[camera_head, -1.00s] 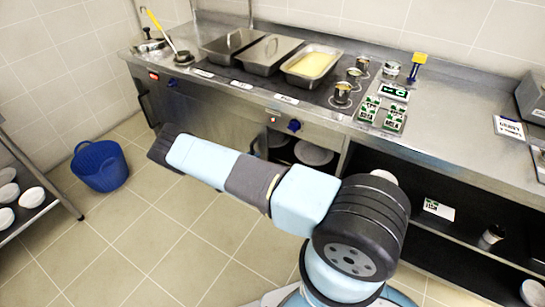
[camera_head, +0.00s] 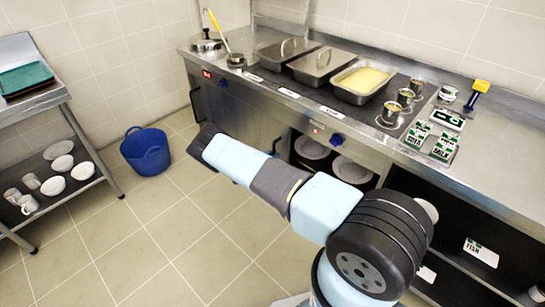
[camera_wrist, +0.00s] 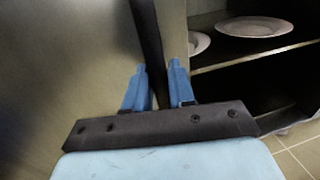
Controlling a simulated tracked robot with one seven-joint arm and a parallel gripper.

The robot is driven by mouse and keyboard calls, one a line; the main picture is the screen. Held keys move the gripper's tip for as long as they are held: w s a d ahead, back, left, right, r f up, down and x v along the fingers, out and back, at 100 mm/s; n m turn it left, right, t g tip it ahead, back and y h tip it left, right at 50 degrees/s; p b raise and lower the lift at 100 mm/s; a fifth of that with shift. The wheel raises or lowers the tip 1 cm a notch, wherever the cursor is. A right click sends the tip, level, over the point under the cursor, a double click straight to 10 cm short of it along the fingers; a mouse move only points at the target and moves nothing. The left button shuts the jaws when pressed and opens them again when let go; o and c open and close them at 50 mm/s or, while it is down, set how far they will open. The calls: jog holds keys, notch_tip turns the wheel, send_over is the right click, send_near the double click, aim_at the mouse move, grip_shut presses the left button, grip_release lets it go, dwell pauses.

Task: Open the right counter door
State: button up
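In the wrist view a brushed steel counter door (camera_wrist: 60,70) fills the left. A dark bar handle (camera_wrist: 146,30) runs down in front of it and passes between the blue fingers of my gripper (camera_wrist: 157,85). The fingers appear shut on the handle. To the right of the door's edge is an open, dark compartment with a shelf (camera_wrist: 260,58). In the head view my gripper (camera_head: 203,138) is at the counter front, its fingers too small to tell. Steel door fronts (camera_head: 235,108) show behind my arm. How far the door stands open cannot be told.
White plates (camera_head: 311,147) sit in the counter compartment. A blue bucket (camera_head: 146,152) stands on the tiled floor to the left. A rack (camera_head: 62,165) with bowls is at the far left. Food pans (camera_head: 362,82) stand on the counter.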

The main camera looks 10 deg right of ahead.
jog(key=shift+o, duration=0.7)
jog(key=shift+w+d, duration=0.1)
jog(key=shift+d, duration=0.45)
jog(key=shift+o, duration=1)
jog(key=shift+a, duration=0.2)
jog(key=v, duration=1.3)
jog(key=shift+a, duration=0.4)
